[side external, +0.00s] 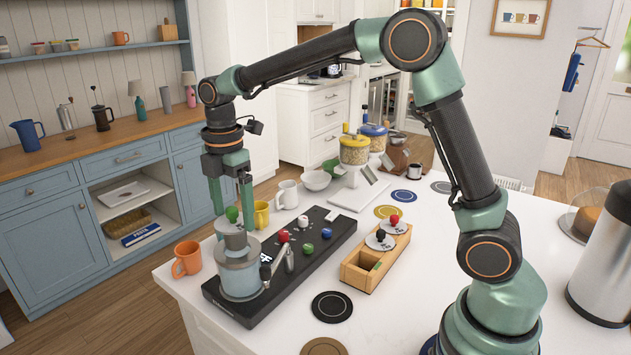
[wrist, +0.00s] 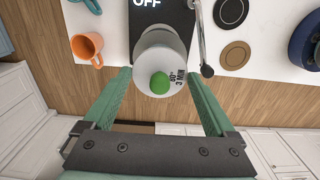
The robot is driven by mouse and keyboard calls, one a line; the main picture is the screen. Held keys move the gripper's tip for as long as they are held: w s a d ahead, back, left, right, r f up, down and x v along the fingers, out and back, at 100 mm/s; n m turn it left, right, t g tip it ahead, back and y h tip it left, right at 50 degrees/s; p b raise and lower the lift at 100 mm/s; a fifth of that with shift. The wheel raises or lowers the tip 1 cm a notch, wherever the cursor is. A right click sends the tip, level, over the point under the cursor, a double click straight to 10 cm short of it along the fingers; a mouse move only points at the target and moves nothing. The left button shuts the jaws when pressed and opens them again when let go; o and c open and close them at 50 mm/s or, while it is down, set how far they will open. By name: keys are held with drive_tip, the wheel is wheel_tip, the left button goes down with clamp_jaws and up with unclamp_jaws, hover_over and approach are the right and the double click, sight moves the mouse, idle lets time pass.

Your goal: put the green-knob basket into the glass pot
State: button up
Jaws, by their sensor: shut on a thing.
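The green-knob basket has a round green knob (side external: 232,214) on a pale grey disc lid (side external: 230,226). My gripper (side external: 233,220) points down and is shut on this basket, one finger on each side. In the wrist view the green knob (wrist: 160,83) sits between the fingers, and the lid (wrist: 178,62) reads "80° 3 MIN". The glass pot (side external: 240,282) stands on the near-left end of a black base. The basket is upright over the pot's mouth; I cannot tell how far its lower part is inside.
The black base (side external: 318,258) carries several coloured knobs, and a metal lever (side external: 290,258) stands beside the pot. An orange mug (side external: 187,258) is left of it. A wooden box (side external: 367,275) holds red-knob and black-knob lids. A black coaster (side external: 332,306) lies in front.

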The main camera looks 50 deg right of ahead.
drive_tip(key=shift+f, duration=2.95)
idle(1.4)
drive_tip(key=o, duration=1)
wheel_tip(320, 180, up, 12)
drive_tip(key=shift+f, duration=0.1)
drive_tip(key=shift+r, duration=0.2)
drive_tip(key=shift+s+d+r, duration=0.1)
drive_tip(key=shift+s+r, duration=0.05)
drive_tip(key=shift+s, duration=0.05)
drive_tip(key=s+d+m+t, duration=0.2)
drive_tip(key=s+m, duration=0.3)
drive_tip(key=m, duration=0.1)
drive_tip(key=s+d+f+m+t, duration=0.1)
drive_tip(key=s+d+m, duration=0.1)
drive_tip(key=s+m, duration=0.3)
drive_tip(key=s+d+m+t, duration=0.2)
drive_tip(key=s+m, duration=0.4)
drive_tip(key=m, duration=0.1)
drive_tip(key=shift+d+f+t, duration=0.2)
drive_tip(key=shift+f+t, duration=0.05)
drive_tip(key=shift+t, duration=0.05)
